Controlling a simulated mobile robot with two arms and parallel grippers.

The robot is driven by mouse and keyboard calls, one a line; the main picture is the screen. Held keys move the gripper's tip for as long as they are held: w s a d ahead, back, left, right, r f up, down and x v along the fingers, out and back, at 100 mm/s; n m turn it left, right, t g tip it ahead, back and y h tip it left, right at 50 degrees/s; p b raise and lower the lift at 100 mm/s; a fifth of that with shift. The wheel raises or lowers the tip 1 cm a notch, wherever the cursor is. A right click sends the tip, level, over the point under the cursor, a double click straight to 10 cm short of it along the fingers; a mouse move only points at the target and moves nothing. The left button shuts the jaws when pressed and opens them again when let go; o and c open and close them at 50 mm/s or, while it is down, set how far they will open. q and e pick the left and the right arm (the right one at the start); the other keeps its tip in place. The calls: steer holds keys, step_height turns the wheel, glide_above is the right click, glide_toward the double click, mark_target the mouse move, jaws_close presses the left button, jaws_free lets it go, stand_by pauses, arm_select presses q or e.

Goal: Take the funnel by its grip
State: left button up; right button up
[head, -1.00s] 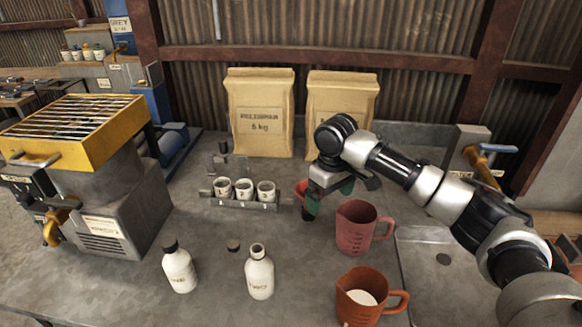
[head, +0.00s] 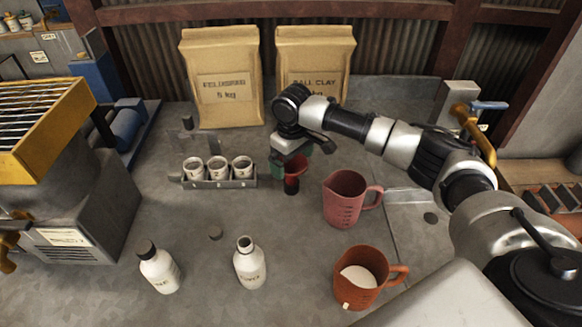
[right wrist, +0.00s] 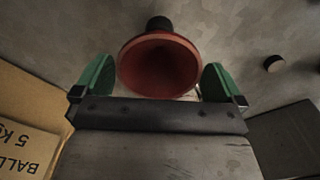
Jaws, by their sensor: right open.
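The red funnel (head: 293,183) stands on the grey table, between the row of small cups and the pink jug, its dark lower end pointing down. In the right wrist view I look into its wide red mouth (right wrist: 158,68), with a dark piece beyond its rim. My right gripper (head: 290,165) is open above and around the funnel's upper part. Its green fingers (right wrist: 157,82) show on either side of the mouth, with gaps visible. I cannot make out the funnel's grip clearly. My left gripper is not in view.
A pink jug (head: 345,200) stands right of the funnel, an orange jug (head: 362,279) in front. A cup rack (head: 218,184) is left. Paper sacks (head: 222,80) stand behind. Two white bottles (head: 250,264) stand at the front. Table between rack and bottles is mostly clear.

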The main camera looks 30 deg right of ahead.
step_height(320, 180, down, 4)
steer(key=shift+f, duration=0.25)
steer(key=shift+c, duration=0.3)
steer(key=c, duration=0.5)
steer(key=shift+r, duration=0.1)
step_height(320, 180, up, 10)
steer(key=shift+f+b, duration=0.1)
steer(key=shift+b, duration=0.3)
